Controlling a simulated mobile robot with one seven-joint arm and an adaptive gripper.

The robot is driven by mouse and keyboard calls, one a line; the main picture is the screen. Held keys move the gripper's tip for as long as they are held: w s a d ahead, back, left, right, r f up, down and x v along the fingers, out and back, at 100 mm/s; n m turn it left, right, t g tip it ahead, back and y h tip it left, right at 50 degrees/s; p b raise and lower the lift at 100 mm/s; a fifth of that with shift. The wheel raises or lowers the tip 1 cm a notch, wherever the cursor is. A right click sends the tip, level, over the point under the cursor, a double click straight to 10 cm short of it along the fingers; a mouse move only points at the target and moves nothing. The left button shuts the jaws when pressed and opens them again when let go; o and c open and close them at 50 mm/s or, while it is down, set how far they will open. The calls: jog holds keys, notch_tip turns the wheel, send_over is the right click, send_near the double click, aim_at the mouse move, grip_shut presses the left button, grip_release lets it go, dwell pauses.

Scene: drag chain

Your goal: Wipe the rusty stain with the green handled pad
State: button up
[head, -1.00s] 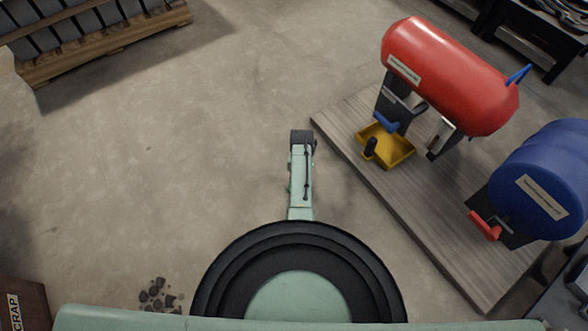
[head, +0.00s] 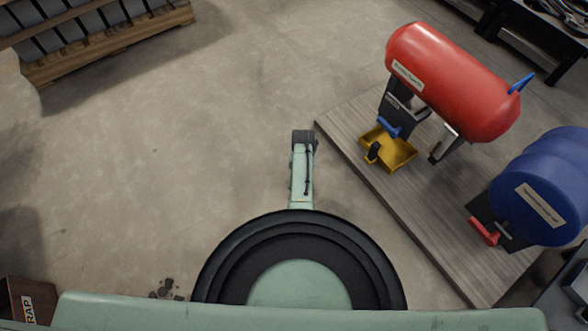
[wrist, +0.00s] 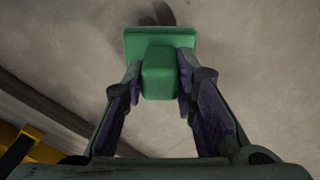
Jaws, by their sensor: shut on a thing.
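My gripper (wrist: 155,85) is shut on the green handled pad (wrist: 160,42) in the wrist view. Its two fingers press the sides of the block-shaped green handle (wrist: 159,75), and the wider flat green part lies beyond it. A dark brownish patch (wrist: 164,12) shows on the floor just past the pad's far edge; I cannot tell whether it is the rusty stain or a shadow. How close the pad is to the floor is unclear. The gripper and pad are not visible in the head view, and no rusty stain stands out there.
A red tank (head: 455,80) and a blue tank (head: 545,190) stand on a grey board (head: 440,235) at the right. A yellow tray (head: 400,158) lies under the red tank. Dark chunks (head: 166,288) and a scrap box (head: 25,300) are lower left. Open floor spans the upper middle.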

jog(key=shift+r+p, duration=2)
jog(key=shift+r, duration=0.6)
